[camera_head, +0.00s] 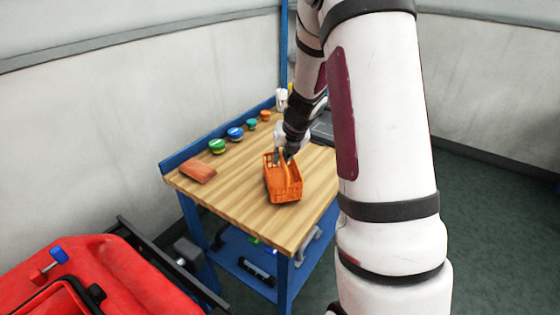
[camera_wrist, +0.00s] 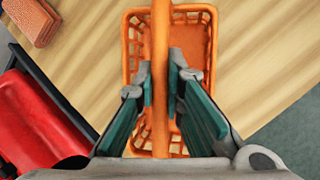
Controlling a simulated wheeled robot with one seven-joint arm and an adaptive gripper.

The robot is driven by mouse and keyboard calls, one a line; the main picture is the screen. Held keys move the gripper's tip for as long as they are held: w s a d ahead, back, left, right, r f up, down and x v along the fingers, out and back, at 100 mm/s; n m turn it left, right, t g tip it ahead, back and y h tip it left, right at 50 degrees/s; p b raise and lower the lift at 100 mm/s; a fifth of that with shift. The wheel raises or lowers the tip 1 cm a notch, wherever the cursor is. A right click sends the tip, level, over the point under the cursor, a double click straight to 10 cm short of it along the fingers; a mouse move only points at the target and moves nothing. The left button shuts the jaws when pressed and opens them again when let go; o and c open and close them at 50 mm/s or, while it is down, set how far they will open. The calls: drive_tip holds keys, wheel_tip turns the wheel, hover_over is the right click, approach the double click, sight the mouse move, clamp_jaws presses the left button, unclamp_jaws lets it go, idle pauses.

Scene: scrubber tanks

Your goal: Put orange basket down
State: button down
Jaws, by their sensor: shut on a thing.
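The orange basket (camera_head: 285,189) is at the wooden tabletop of the blue workbench (camera_head: 240,192), near its front right part. It looks upright, and I cannot tell whether its base touches the wood. My gripper (camera_head: 286,155) is above it, reaching down from the back. In the wrist view the basket (camera_wrist: 205,50) lies below my gripper (camera_wrist: 161,95), and its handle (camera_wrist: 160,40) runs between the two green-padded fingers. The fingers are shut on the handle. Part of the basket's inside is hidden by the fingers.
An orange-brown brick (camera_head: 198,169) lies at the table's left. Several coloured round lids or jars (camera_head: 235,133) line the back edge. A dark flat case (camera_head: 322,127) is at the back right. A red machine (camera_head: 110,275) stands front left. Bare wood surrounds the basket.

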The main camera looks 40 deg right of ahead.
drive_tip(key=shift+f, duration=0.45)
drive_tip(key=c, duration=1.7)
unclamp_jaws()
drive_tip(key=shift+f, duration=0.1)
